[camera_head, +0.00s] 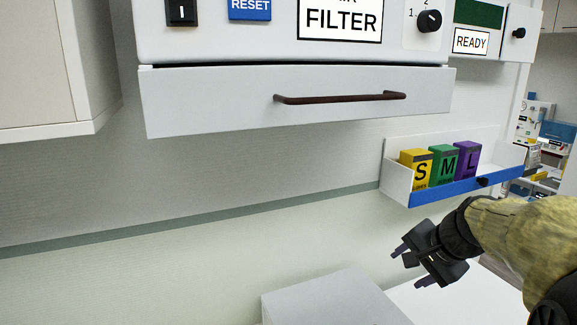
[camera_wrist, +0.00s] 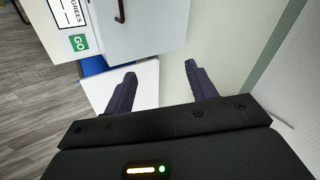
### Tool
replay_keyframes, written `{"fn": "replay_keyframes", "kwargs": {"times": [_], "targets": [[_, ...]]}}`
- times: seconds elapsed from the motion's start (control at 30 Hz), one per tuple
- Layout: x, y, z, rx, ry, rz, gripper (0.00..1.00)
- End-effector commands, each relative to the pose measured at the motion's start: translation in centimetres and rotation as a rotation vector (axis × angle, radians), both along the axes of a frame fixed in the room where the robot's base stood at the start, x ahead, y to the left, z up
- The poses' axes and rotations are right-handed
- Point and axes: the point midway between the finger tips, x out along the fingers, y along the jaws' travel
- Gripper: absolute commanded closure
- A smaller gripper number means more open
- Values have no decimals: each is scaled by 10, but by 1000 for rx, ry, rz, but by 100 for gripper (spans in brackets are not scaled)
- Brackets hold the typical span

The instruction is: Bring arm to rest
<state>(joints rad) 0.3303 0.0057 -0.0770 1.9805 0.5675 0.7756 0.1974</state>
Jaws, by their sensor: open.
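My gripper (camera_head: 408,266) is at the lower right in the head view, at the end of my arm in its yellowish cover. Its two dark fingers are apart with nothing between them. It hangs in the air in front of the pale wall, below the small shelf bin and above the white surface. In the wrist view my gripper (camera_wrist: 157,80) shows two spread fingers, with a white panel and pale wall beyond them.
An air filter unit with a drawer (camera_head: 300,98) juts out above. A blue-fronted bin (camera_head: 470,186) holds yellow (camera_head: 416,167), green (camera_head: 444,165) and purple (camera_head: 467,160) boxes. A grey box (camera_head: 335,300) stands left of my gripper. A cabinet (camera_head: 40,70) hangs at left.

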Motion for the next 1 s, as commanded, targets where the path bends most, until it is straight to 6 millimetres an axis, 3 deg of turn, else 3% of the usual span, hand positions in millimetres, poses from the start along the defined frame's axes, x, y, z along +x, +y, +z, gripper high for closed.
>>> {"fn": "replay_keyframes", "kwargs": {"times": [0.03, 0.2, 0.4, 0.57, 1.0], "targets": [[-12, 17, -28, -60, 49, 76, 44], [-57, 56, -103, -277, 160, 361, 44], [-115, 89, -163, -481, 216, 726, 44], [-134, 98, -178, -541, 218, 851, 44], [-134, 98, -178, -541, 218, 851, 44]]}}
